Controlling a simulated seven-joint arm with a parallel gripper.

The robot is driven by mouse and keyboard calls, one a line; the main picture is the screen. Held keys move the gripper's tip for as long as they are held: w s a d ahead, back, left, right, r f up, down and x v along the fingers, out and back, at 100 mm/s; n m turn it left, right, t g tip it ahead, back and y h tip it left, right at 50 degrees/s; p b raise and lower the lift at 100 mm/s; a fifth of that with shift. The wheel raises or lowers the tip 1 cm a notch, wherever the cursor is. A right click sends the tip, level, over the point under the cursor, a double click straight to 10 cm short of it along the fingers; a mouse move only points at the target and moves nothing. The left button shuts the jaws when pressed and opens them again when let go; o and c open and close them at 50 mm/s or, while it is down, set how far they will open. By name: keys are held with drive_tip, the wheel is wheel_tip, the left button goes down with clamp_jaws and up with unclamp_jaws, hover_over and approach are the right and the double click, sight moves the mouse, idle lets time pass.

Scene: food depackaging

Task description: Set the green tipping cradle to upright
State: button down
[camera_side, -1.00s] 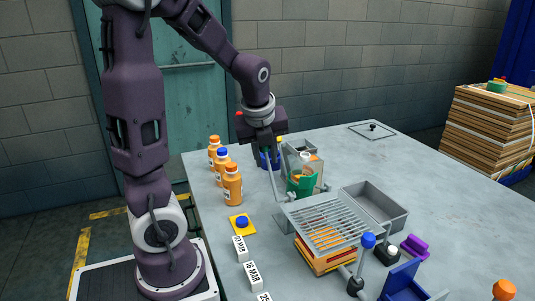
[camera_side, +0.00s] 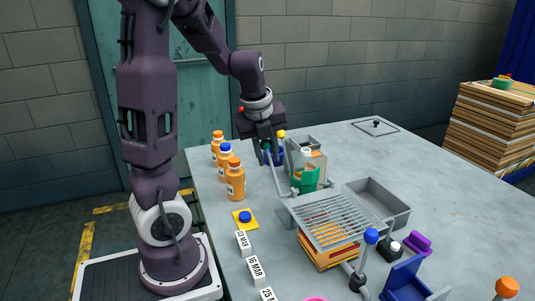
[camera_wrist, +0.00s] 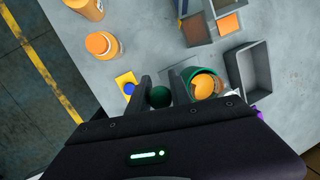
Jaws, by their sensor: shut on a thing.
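In the wrist view the cradle (camera_wrist: 219,82) is a green ring around a round orange shape, just right of my fingers. A grey lever rod (camera_side: 277,181) rises from beside the cradle to my gripper (camera_side: 268,154). In the wrist view my gripper (camera_wrist: 159,95) is shut on the dark green lever knob (camera_wrist: 160,97), which sits between the two fingers. The cradle's exact tilt is hard to tell.
Several orange bottles (camera_side: 235,180) stand at the left table edge. A grey rack (camera_side: 325,220) over stacked slices and an empty grey tray (camera_side: 377,203) are in front and right of the cradle. A blue object (camera_side: 279,155) stands close behind my gripper. The back right is mostly clear.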

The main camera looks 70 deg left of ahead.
sight(264, 141)
drive_tip(key=shift+s+f, duration=0.15)
drive_tip(key=c, duration=1.2)
unclamp_jaws()
drive_tip(key=v, duration=0.7)
drive_tip(key=s+d+n+t, duration=0.1)
drive_tip(key=s+d+n, duration=0.2)
drive_tip(key=d+n, duration=0.3)
drive_tip(key=s+d+n+t+h, duration=0.1)
drive_tip(key=s+d+n, duration=0.2)
drive_tip(key=d+n, duration=0.4)
drive_tip(key=s+d+r+n+t, duration=0.1)
drive_tip(key=s+d+n, duration=0.2)
drive_tip(key=d+n, duration=0.4)
drive_tip(key=shift+s+d+h, duration=0.35)
drive_tip(key=shift+d+h, duration=0.05)
drive_tip(key=shift+d, duration=0.2)
